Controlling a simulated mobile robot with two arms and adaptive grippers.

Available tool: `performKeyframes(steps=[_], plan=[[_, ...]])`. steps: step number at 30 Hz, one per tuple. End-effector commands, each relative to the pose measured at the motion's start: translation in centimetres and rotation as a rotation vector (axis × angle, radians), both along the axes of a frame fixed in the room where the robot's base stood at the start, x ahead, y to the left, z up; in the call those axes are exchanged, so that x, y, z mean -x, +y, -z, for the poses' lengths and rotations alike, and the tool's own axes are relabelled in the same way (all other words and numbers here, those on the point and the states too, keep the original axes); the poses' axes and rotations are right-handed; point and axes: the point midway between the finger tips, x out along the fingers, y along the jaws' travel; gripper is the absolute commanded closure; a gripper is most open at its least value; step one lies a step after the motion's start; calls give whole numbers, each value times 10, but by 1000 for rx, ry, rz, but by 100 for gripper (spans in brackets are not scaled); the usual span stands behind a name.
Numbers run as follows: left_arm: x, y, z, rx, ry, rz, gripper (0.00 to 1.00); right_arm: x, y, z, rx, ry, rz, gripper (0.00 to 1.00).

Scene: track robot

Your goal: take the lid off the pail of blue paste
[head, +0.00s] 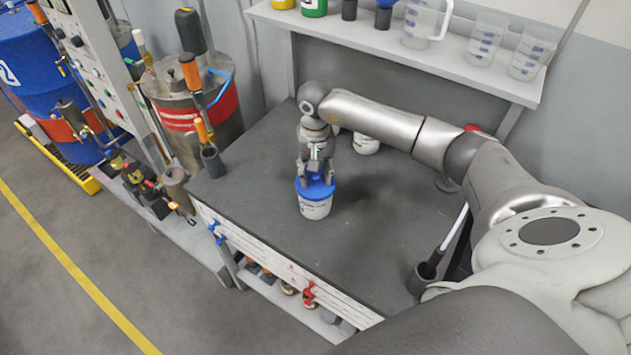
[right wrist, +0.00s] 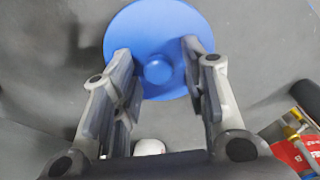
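The pail (head: 315,208) is white with a printed label and stands upright on the dark workbench (head: 262,215). Its blue lid (head: 322,189) is on top. In the right wrist view the round lid (right wrist: 160,25) has a raised knob (right wrist: 158,72) at its middle. My right gripper (head: 317,181) is directly above the lid, pointing down. In the right wrist view its two fingers (right wrist: 157,85) are apart on either side of the knob, with gaps between them and it. The paste is hidden under the lid. My left gripper is not in view.
Another white container (head: 366,145) stands behind my right forearm. A shelf (head: 400,45) with clear measuring jugs runs along the back wall. A dark holder (head: 212,160) with an orange-handled tool stands at the bench's left corner. The bench is clear left and front of the pail.

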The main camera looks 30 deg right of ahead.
Motion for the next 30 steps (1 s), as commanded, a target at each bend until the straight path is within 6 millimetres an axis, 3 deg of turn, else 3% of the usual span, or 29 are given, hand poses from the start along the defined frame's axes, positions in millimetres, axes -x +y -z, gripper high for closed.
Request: performKeyframes(steps=[1, 6, 20, 27, 30], plan=[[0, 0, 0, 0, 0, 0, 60, 1, 1, 3, -1, 4, -1, 75], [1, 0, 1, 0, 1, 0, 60, 2, 1, 3, -1, 6, -2, 96], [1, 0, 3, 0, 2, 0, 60, 2, 1, 2, 0, 9, -2, 97], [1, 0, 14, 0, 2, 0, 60, 1, 1, -27, 0, 1, -4, 97], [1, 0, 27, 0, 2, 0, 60, -7, 18, -43, -3, -3, -7, 97]])
